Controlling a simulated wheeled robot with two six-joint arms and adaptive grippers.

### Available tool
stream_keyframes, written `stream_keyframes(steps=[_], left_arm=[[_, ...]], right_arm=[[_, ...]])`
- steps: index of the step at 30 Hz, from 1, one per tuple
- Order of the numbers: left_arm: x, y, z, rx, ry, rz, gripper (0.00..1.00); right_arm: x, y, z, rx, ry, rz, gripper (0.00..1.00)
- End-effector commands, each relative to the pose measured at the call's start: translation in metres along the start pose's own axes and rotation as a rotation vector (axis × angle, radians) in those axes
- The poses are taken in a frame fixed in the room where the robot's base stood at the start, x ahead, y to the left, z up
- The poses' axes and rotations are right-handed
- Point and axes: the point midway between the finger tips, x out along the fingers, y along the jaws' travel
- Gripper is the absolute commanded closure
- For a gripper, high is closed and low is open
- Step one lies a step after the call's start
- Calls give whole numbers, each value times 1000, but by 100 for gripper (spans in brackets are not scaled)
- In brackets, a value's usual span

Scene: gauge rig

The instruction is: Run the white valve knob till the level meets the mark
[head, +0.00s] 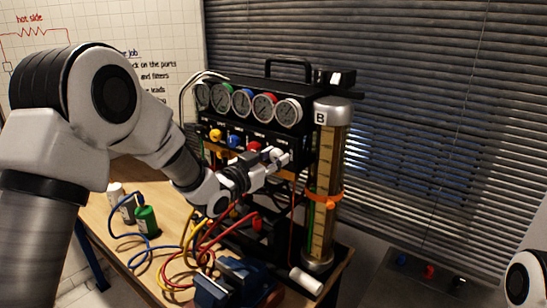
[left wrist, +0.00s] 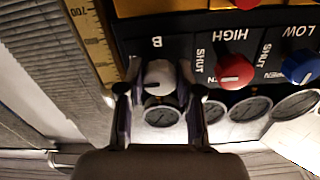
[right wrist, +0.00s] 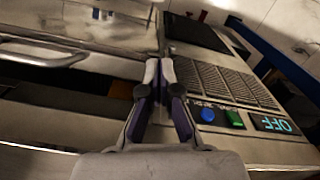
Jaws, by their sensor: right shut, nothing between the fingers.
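The white valve knob (left wrist: 158,76) is at the end of the knob row on the black panel, under the letter B, in the left wrist view. My left gripper (head: 281,158) is at the panel in the head view. Its fingers stand on either side of the knob, with small gaps that look open; contact is hard to tell. The sight tube (head: 322,165), marked B, stands upright right of the panel with a yellowish scale. An orange mark ring (head: 325,197) circles it. The liquid level is not clear. My right gripper (right wrist: 161,75) is shut and empty.
A red knob (left wrist: 235,71) and a blue knob (left wrist: 300,67) sit beside the white one. Several round gauges (head: 242,103) line the rig's top. A device with an OFF display (right wrist: 277,125) is near my right gripper.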

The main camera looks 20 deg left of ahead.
Motion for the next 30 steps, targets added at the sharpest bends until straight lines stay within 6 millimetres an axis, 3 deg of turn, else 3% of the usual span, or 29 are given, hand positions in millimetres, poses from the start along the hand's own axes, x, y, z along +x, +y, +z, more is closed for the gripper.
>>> stream_keyframes(steps=[8,18,27,28,30], left_arm=[[0,-1,-2,-45,5,-2,100],[1,-1,-4,-428,9,-2,100],[1,-2,-5,-449,11,-2,100],[1,-2,-5,-449,11,-2,58],[1,-2,-4,-449,10,-2,40]], right_arm=[[2,0,0,0,0,0,100],[3,0,0,0,0,0,100],[3,0,0,0,0,0,100],[3,0,0,0,0,0,100],[3,0,0,0,0,0,100]])
